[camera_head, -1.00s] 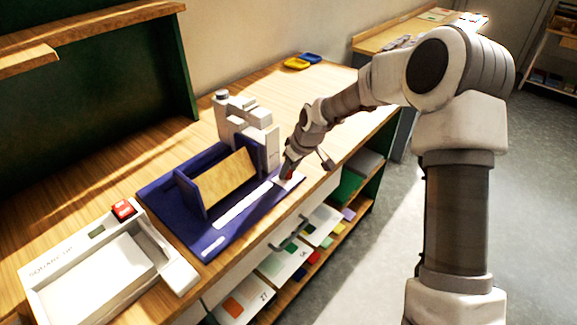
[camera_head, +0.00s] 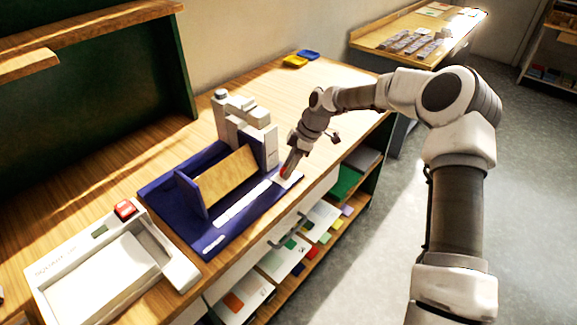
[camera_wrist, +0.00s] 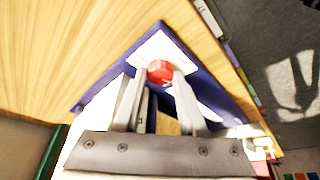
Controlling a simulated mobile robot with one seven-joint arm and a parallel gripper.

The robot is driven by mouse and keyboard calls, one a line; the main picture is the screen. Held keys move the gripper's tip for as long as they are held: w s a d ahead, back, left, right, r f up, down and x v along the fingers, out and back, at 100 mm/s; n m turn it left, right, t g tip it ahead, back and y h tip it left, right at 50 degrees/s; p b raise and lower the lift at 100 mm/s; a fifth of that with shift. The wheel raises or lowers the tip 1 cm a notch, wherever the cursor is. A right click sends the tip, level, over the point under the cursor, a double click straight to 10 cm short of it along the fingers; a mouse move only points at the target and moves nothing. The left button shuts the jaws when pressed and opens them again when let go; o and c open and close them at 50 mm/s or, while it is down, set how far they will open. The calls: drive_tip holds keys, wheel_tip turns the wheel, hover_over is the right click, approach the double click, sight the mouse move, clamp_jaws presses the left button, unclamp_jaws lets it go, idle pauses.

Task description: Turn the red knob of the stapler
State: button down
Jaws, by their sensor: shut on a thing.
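The stapler stands on the wooden bench as a blue base (camera_head: 213,243) with an upright blue holder, a wooden board (camera_head: 226,180) in it, and a grey-white body (camera_head: 247,122) behind. The red knob (camera_wrist: 160,71) sits on a white plate at the base's right corner. In the wrist view it lies between the two fingertips of my gripper (camera_wrist: 160,80), which are shut on it. In the head view my gripper (camera_head: 288,170) reaches down to that corner, and only a bit of the red knob shows beside the fingers.
A white device with a red button (camera_head: 125,209) and a shallow tray stands at the front left. Yellow (camera_head: 294,62) and blue (camera_head: 309,54) dishes lie at the back. Shelves with coloured cards (camera_head: 325,215) are below the bench edge. The bench right of the stapler is clear.

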drive_tip(key=shift+n, duration=0.5)
drive_tip(key=shift+f, duration=0.1)
drive_tip(key=shift+c, duration=2.3)
unclamp_jaws()
drive_tip(key=v, duration=1.7)
drive_tip(key=shift+w+r, duration=0.3)
drive_tip(key=shift+w, duration=0.05)
